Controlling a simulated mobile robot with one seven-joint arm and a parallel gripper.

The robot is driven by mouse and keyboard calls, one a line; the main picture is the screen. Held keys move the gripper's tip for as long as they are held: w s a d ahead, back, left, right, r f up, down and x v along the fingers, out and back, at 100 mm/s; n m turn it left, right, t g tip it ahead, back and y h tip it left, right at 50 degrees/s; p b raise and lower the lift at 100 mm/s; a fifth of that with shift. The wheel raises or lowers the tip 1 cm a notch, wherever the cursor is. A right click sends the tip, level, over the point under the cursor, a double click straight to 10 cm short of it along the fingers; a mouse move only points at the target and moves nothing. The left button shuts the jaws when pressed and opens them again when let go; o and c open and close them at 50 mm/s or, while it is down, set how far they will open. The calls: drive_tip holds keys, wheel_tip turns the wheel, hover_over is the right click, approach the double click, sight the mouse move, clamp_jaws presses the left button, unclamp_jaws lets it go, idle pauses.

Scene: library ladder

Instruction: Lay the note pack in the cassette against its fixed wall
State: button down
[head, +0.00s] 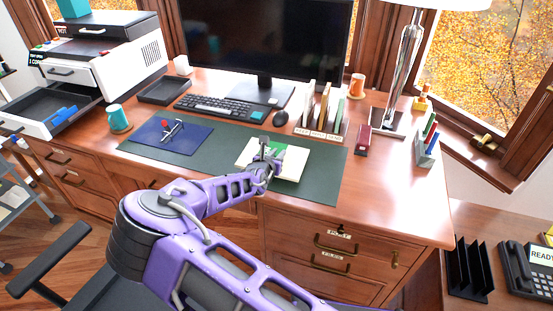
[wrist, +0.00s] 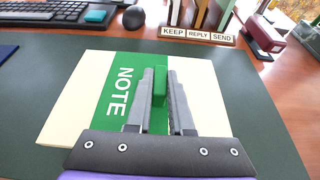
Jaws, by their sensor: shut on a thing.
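The note pack (head: 292,163) is a cream block with a green band, over the green desk mat. In the wrist view the note pack (wrist: 78,95) shows the word NOTE on its band and an upright green tab (wrist: 160,84). My gripper (head: 266,160) is shut on this tab, with one grey finger on each side in the wrist view (wrist: 161,78). I cannot tell whether the pack rests on the mat or hangs just above it. What looks like the cassette (head: 22,122) is the open, dark-floored tray of the white printer at far left, with blue pieces inside.
A teal mug (head: 117,117) and a blue pad (head: 170,137) with a small red-topped item lie between pack and printer. A keyboard (head: 220,107), monitor (head: 265,40) and KEEP/REPLY/SEND sorter (head: 318,130) stand behind. A lamp (head: 400,75) is at right.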

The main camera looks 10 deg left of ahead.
drive_tip(key=shift+f, duration=0.95)
drive_tip(key=shift+f, duration=0.1)
drive_tip(key=shift+f+b, duration=0.2)
drive_tip(key=shift+b, duration=0.15)
drive_tip(key=c, duration=0.8)
unclamp_jaws()
drive_tip(key=shift+r, duration=0.1)
drive_tip(key=shift+r, duration=0.1)
